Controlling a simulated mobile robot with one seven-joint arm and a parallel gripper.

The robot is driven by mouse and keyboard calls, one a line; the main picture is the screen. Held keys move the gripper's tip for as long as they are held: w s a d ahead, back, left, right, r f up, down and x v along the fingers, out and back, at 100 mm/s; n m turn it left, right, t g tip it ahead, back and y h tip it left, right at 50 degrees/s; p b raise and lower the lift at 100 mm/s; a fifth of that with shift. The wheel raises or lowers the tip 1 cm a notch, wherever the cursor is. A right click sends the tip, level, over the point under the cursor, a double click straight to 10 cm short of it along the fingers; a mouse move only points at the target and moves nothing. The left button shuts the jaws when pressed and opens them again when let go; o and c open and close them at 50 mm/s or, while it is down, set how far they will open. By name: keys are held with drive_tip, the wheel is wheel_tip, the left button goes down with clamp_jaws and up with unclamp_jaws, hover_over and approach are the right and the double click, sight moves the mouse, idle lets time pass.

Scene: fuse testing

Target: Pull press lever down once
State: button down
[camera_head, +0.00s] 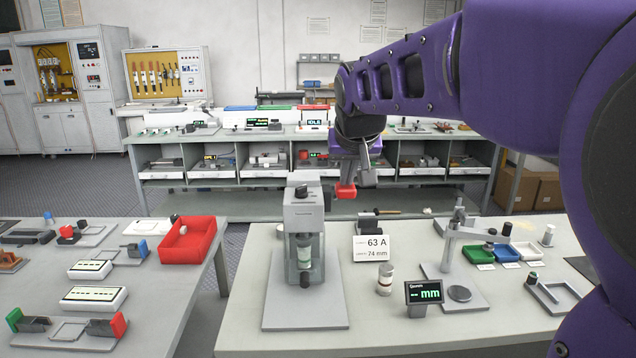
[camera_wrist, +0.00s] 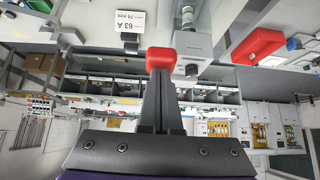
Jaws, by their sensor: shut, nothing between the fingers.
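The grey press (camera_head: 304,215) stands on a light base plate at the near edge of the middle table, with a pale fuse (camera_head: 304,252) upright inside its clear guard. In the wrist view the press head (camera_wrist: 193,44) shows just beyond the fingers. My gripper (camera_head: 362,180) is shut and empty, a little right of and level with the press head. A red block (camera_head: 346,190) shows at the fingertips; it covers their ends in the wrist view (camera_wrist: 160,60). I cannot tell whether it is the lever's knob touching the fingers. No lever arm shows clearly.
A card reading 63 A, 74 mm (camera_head: 371,249) and a fuse (camera_head: 385,277) stand right of the press. A measuring stand (camera_head: 450,245) and display (camera_head: 424,293) are further right. A red bin (camera_head: 188,240) sits on the left table.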

wheel_tip(320, 180, down, 12)
drive_tip(key=s+b, duration=0.3)
drive_tip(key=b, duration=0.4)
drive_tip(key=shift+f, duration=0.25)
idle(1.6)
drive_tip(key=shift+a+r, duration=0.1)
drive_tip(key=w+r+p, duration=0.1)
drive_tip(key=r+p, duration=0.2)
drive_tip(key=r, duration=0.1)
drive_tip(key=w+r+p, duration=0.1)
drive_tip(key=r+p, duration=0.2)
drive_tip(key=r, duration=0.1)
drive_tip(key=w+r+p, duration=0.1)
drive_tip(key=r+p, duration=0.3)
drive_tip(key=shift+r, duration=0.2)
idle(0.4)
idle(0.4)
wheel_tip(320, 180, up, 2)
drive_tip(key=shift+w+r+p, duration=0.15)
drive_tip(key=shift+p, duration=0.55)
drive_tip(key=shift+w+r, duration=0.2)
drive_tip(key=shift+r, duration=0.95)
drive_tip(key=shift+w+r, duration=0.2)
drive_tip(key=shift+r, duration=0.95)
